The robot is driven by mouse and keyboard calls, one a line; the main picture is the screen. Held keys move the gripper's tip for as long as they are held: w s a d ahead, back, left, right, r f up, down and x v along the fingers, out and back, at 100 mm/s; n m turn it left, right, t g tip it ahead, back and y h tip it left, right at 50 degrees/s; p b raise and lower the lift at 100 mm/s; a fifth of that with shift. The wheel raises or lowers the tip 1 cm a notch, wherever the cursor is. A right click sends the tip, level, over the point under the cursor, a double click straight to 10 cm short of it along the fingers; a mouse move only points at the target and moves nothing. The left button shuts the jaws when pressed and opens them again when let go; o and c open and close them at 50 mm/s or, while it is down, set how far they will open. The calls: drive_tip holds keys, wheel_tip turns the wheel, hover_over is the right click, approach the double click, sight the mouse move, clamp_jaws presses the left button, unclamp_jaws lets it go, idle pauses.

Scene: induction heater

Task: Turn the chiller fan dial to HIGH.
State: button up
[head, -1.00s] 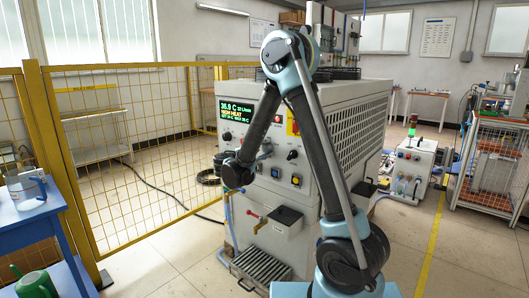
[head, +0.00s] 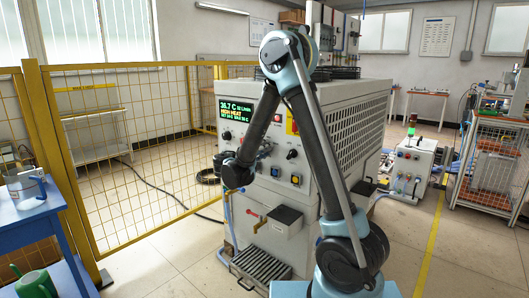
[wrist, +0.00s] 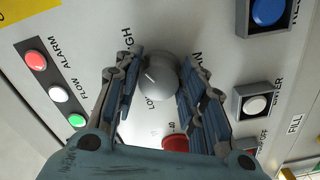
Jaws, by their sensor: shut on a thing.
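The chiller fan dial (wrist: 157,76) is a round grey knob on the chiller's pale front panel, in the wrist view. My gripper (wrist: 158,82) is shut on it, with one blue-padded finger on each side. A short white mark on the knob points up and left in the picture. The HIGH lettering (wrist: 126,40) is above left of the knob, partly hidden by a finger. The LOW lettering (wrist: 150,103) is below it, partly hidden.
Red, white and green lamps (wrist: 58,93) are left of the dial in the wrist view. A blue button (wrist: 268,11), a white button (wrist: 256,104) and a red control (wrist: 175,143) are close by. A yellow mesh fence (head: 140,135) stands left of the chiller.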

drive_tip(key=shift+f+m, duration=0.15)
drive_tip(key=shift+m, duration=0.35)
drive_tip(key=o, duration=1)
drive_tip(key=v, duration=1.2)
drive_tip(key=shift+w+a, duration=0.1)
